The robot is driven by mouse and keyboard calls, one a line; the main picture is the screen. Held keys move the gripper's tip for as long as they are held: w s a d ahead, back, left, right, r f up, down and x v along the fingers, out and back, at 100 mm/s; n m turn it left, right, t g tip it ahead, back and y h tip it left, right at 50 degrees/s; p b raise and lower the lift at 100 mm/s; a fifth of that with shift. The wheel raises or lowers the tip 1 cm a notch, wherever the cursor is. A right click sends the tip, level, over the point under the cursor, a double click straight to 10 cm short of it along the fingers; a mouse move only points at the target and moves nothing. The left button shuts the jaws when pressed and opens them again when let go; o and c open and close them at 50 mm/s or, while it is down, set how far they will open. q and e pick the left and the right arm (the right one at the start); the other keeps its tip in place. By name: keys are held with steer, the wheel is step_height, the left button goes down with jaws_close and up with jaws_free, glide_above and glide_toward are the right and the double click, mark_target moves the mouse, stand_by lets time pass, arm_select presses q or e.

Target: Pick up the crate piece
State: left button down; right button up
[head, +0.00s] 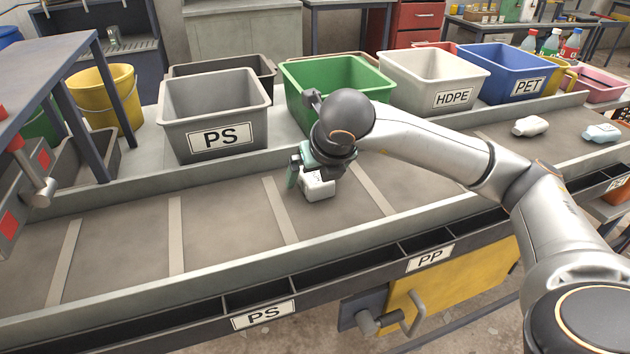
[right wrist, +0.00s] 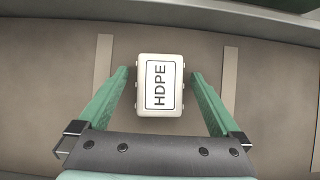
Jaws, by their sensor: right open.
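The crate piece (head: 318,188) is a small white block lying on the grey belt in the head view, partly hidden by my right gripper. In the right wrist view the crate piece (right wrist: 147,98) shows from above, with a black-framed HDPE label on top. My right gripper (head: 308,168) is over it, with green fingers. In the right wrist view the right gripper (right wrist: 161,74) is open, one finger on each side of the piece, with a visible gap at both sides. How far the fingertips are above the belt is hard to tell. My left gripper is not in view.
Behind the belt stand a grey PS bin (head: 214,110), a green bin (head: 335,78), a white HDPE bin (head: 435,78) and a blue PET bin (head: 505,72). A raised rail (head: 130,312) runs along the belt's front. The belt's left part is clear.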

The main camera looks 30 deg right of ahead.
steer(key=shift+c, duration=0.2)
steer(key=c, duration=1.3)
steer(key=shift+r, duration=0.1)
steer(key=shift+c, duration=0.2)
